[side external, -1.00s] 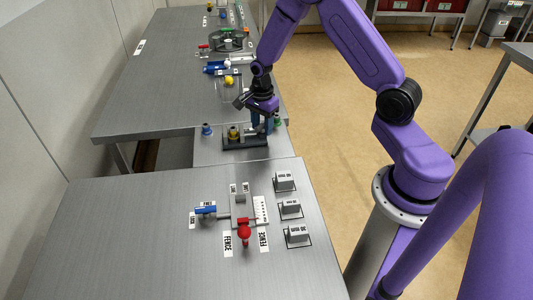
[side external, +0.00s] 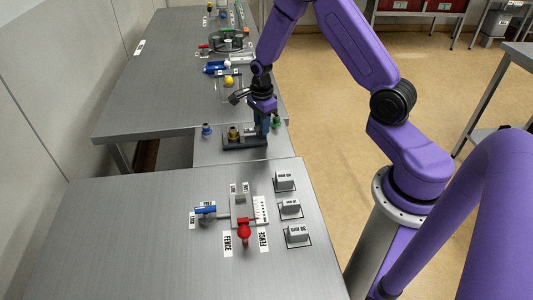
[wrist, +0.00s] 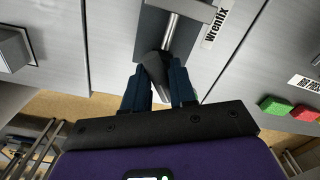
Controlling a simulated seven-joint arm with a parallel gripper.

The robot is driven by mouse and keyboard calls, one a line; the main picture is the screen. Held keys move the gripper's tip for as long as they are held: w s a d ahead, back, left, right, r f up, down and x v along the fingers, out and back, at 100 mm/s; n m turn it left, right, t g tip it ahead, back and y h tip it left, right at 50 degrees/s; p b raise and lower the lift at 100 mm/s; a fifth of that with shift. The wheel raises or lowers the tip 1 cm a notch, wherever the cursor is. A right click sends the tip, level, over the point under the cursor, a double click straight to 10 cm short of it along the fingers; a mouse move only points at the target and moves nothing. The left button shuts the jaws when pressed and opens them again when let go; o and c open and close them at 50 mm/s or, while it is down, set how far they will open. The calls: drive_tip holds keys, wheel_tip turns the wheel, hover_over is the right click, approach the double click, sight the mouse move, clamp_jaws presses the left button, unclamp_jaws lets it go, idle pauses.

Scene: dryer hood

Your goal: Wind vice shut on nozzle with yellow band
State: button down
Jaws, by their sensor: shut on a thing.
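The dark vice (side external: 245,143) sits on the small middle bench. The nozzle with the yellow band (side external: 233,134) stands upright at the vice's left end; whether the jaw touches it is too small to tell. My gripper (side external: 264,130) is at the vice's right end, pointing down. In the wrist view my blue fingers (wrist: 160,85) are shut on a dark grey handle (wrist: 153,64), at the end of the vice's silver screw (wrist: 171,32). The nozzle is out of the wrist view.
A blue nozzle (side external: 206,130) stands left of the vice and a green one (side external: 277,122) to its right, close to my gripper. The near table (side external: 120,240) carries a fixture with a red knob (side external: 244,232) and several grey blocks.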

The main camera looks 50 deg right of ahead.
drive_tip(key=shift+s+f+m, duration=0.1)
drive_tip(key=shift+f+m, duration=0.1)
drive_tip(key=shift+m, duration=0.5)
drive_tip(key=shift+n, duration=1.4)
drive_tip(key=c, duration=0.9)
unclamp_jaws()
drive_tip(key=shift+r, duration=0.1)
